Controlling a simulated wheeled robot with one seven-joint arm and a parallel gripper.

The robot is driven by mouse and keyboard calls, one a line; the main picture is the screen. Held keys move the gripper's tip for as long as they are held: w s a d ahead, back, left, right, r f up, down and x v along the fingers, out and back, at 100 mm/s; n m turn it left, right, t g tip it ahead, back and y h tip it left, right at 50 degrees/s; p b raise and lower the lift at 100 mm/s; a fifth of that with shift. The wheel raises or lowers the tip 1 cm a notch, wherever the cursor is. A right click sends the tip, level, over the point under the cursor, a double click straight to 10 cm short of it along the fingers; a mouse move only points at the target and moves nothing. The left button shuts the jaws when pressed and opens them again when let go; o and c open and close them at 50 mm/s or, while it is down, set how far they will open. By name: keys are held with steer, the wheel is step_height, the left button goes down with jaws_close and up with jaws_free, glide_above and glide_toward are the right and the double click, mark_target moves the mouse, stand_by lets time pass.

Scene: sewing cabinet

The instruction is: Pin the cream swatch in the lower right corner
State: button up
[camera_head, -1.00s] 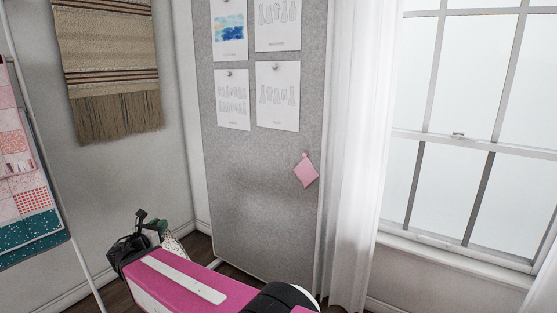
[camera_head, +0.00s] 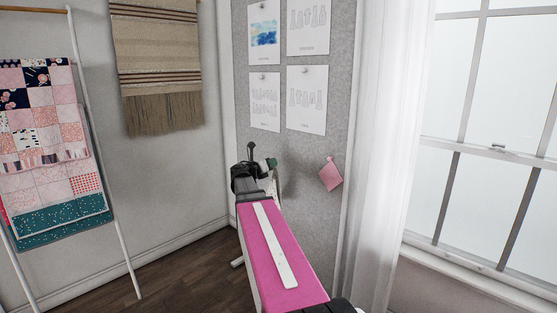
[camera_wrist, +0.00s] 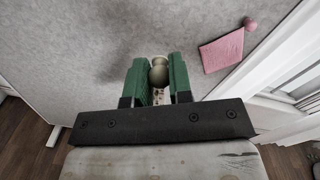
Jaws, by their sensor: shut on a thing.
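My gripper (camera_wrist: 158,72) has green fingers in the wrist view and is shut on a pin with a round, dull cream-green head (camera_wrist: 159,73). A small part of the cream swatch (camera_wrist: 160,96) shows between the fingers below the pin; the rest is hidden. In the head view my gripper (camera_head: 268,164) is in front of the grey pinboard (camera_head: 300,220), left of the pink swatch, and a sliver of the cream swatch (camera_head: 276,186) hangs there. I cannot tell whether it touches the board.
A pink swatch (camera_head: 331,174) is pinned near the board's right edge; it also shows in the wrist view (camera_wrist: 222,51). Several paper sheets (camera_head: 306,98) are pinned above. A white curtain (camera_head: 378,150) and window (camera_head: 490,140) stand right. A quilt rack (camera_head: 95,190) stands left. The lower board is bare.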

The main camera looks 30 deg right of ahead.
glide_toward(302, 150)
steer(key=shift+g, duration=0.3)
steer(key=shift+x, duration=3.4)
steer(key=shift+w+d, duration=0.3)
steer(key=o, duration=0.9)
